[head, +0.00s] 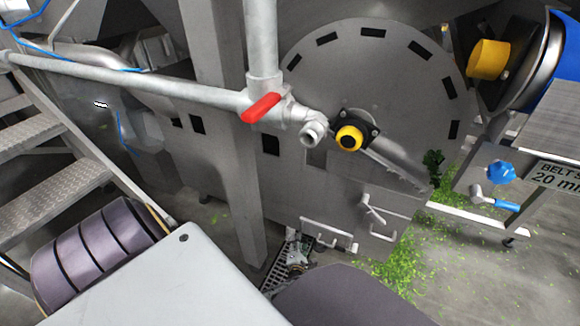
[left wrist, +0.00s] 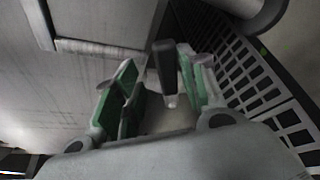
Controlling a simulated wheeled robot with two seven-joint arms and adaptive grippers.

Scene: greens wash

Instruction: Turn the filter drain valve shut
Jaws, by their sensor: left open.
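My left gripper (head: 293,258) is low in the head view, small and partly hidden behind my own body, close to the floor grate. In the left wrist view the gripper (left wrist: 162,85) is open, with green pads on both fingers. A dark lever handle (left wrist: 165,62) with a pale lower end stands between the fingers, apart from the left pad and near the right one. I take it for the filter drain valve's handle; its valve body is hidden and I cannot tell how far it is turned. My right gripper is not in view.
A floor grate (left wrist: 245,75) runs close beside the gripper. A steel drum housing (head: 335,75) stands behind. A red-handled valve (head: 262,107) sits on the pipe above, and a blue-handled valve (head: 497,203) is at right. Green scraps (head: 405,262) litter the floor.

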